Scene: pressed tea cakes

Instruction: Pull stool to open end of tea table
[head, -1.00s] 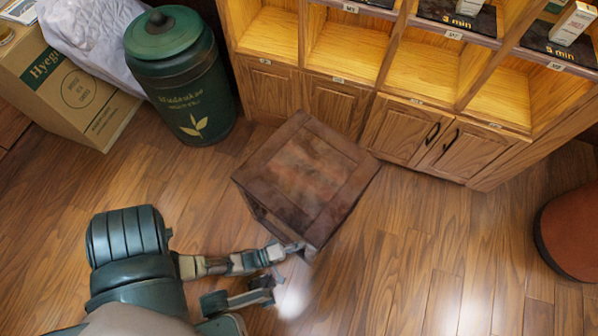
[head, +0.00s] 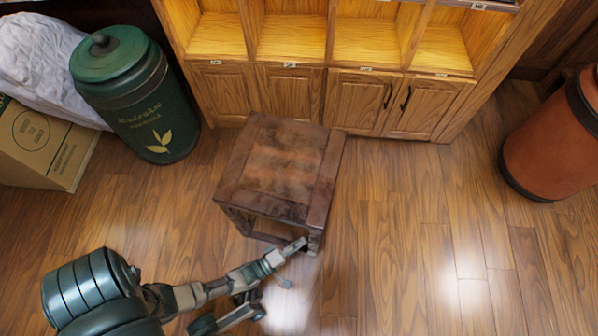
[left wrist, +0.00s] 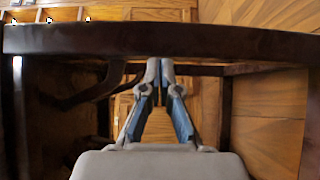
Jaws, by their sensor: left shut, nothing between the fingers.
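The stool (head: 283,165) is dark brown wood with a square top and stands upright on the floor near the cabinet. My left gripper (head: 294,246) is at the stool's near right leg, below the top. It is shut and empty. In the left wrist view the shut fingertips (left wrist: 160,64) overlap the lower edge of the stool's dark top rail (left wrist: 160,40); whether they touch it I cannot tell. The frame and legs below the rail show behind the fingers. The tea table is not in view. My right gripper is not in view.
A wooden shelf cabinet (head: 292,92) stands just behind the stool. A green canister (head: 125,100), a cardboard box (head: 48,145) and a white cloth bag (head: 45,65) are at the left. An orange-brown drum-shaped object (head: 555,140) is at the right. Wooden floor (head: 420,240) lies clear between.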

